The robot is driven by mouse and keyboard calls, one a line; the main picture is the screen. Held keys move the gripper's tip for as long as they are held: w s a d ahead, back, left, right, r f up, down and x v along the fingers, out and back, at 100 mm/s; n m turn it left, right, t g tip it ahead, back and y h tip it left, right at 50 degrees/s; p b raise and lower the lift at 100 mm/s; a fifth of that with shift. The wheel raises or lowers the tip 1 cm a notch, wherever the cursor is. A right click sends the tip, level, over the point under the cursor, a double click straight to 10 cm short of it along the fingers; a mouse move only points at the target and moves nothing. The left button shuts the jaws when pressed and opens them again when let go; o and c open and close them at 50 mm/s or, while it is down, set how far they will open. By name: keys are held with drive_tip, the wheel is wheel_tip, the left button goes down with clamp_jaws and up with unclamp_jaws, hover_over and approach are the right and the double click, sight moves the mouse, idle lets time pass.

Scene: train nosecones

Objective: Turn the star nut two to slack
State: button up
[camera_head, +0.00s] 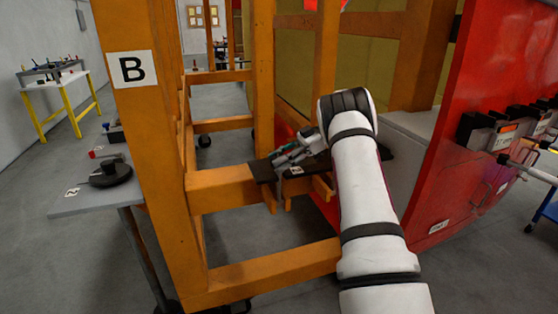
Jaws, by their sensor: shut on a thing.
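My gripper (290,156) is at the orange frame, low over dark clamp plates (263,171) on its crossbar. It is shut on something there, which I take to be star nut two. The nut is too small and too covered by the fingers to make out. A small white label (296,170) lies on the dark plate just below the fingers, its mark unreadable. My white arm reaches in from the lower right and hides the right part of the clamp.
The orange frame's post with a B sign (132,69) stands at left. A grey table (85,205) beside it bears a black round part (110,172). A red nosecone panel (480,110) with black and white boxes stands at right.

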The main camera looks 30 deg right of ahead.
drive_tip(key=shift+a+f, duration=0.1)
drive_tip(key=o, duration=1.2)
drive_tip(key=shift+c, duration=0.2)
wheel_tip(320, 180, up, 10)
drive_tip(key=shift+r, duration=0.1)
